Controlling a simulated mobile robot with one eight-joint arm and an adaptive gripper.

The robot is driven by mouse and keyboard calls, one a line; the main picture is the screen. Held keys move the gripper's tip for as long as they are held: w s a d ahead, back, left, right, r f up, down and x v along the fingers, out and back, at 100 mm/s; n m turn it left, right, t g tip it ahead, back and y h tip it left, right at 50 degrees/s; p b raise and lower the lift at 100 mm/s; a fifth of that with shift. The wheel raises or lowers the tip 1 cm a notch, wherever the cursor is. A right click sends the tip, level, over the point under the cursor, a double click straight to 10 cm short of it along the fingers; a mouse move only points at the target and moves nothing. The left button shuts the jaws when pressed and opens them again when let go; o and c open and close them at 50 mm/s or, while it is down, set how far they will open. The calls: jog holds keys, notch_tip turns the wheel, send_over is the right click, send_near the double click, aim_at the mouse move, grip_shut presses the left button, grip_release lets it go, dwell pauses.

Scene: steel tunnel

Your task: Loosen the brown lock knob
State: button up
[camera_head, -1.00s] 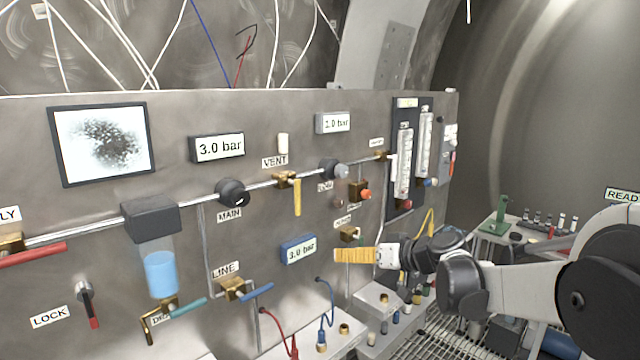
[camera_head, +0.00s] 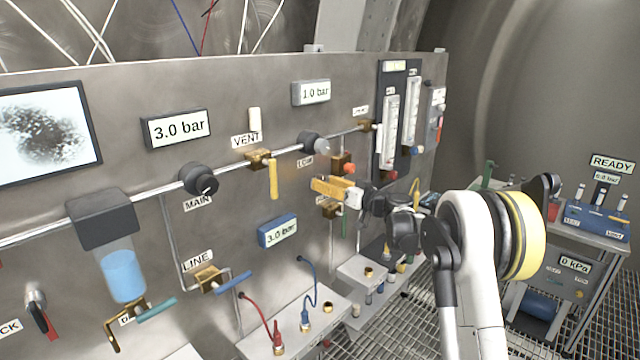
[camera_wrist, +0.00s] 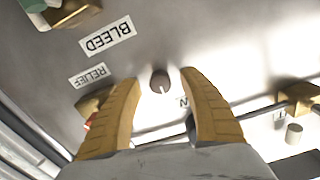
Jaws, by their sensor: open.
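The brown knob (camera_wrist: 159,83) is small and round with a pale line on its face. It sits on the grey panel in the wrist view, framed between my fingertips. My gripper (camera_wrist: 160,76) is open, with one yellow finger on each side of the knob; whether either finger touches it I cannot tell. In the head view my gripper (camera_head: 318,184) is close to the panel, below the orange-red knob (camera_head: 349,169), and it hides the brown knob there.
A BLEED label (camera_wrist: 107,35) and a RELIEF label (camera_wrist: 88,76) are near the knob. A READY cart (camera_head: 597,238) stands at right.

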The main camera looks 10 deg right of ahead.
jog(key=shift+x, duration=1.1)
jog(key=shift+c, duration=0.6)
grip_shut()
